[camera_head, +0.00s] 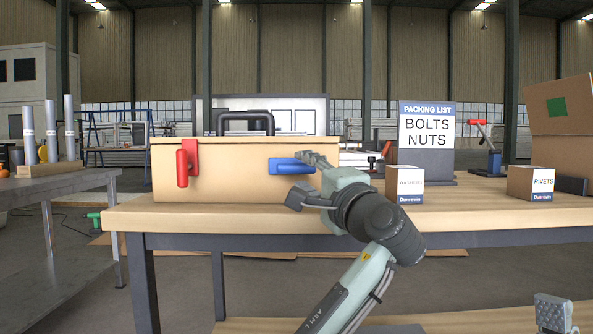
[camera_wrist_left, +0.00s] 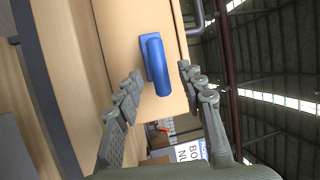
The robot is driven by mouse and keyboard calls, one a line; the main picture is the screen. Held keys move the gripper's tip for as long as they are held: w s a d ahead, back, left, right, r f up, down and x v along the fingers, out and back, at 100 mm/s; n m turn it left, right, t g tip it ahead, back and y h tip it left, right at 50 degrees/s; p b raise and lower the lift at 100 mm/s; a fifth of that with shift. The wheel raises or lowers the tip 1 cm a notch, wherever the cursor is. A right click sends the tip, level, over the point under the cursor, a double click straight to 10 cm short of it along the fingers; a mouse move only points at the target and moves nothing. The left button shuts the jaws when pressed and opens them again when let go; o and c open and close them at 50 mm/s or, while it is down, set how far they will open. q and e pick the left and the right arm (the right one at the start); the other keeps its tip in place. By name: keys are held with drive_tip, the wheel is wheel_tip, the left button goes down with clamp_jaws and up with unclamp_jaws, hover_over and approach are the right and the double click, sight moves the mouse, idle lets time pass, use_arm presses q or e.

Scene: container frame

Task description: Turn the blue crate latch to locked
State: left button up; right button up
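The wooden crate (camera_head: 230,185) stands on the workbench, with a black handle on top. Its blue latch (camera_head: 290,166) is on the right of the front face, with its handle lying horizontal. The red latch (camera_head: 183,168) on the left hangs vertical. My left gripper (camera_head: 302,178) is at the right end of the blue latch, its fingers spread. In the left wrist view the blue latch (camera_wrist_left: 157,62) shows beyond and between the two open fingertips (camera_wrist_left: 160,78); contact cannot be told. Part of my right gripper (camera_head: 553,314) shows at the bottom right corner.
To the right on the workbench (camera_head: 470,209) stand a small white-fronted box (camera_head: 405,185), a rivets box (camera_head: 531,184) and a packing list sign (camera_head: 427,135) reading bolts and nuts. A large carton (camera_head: 560,105) is at the far right. The crate's front is otherwise clear.

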sight(300, 170)
use_arm(q)
drive_tip(key=shift+x, duration=2.05)
clamp_jaws()
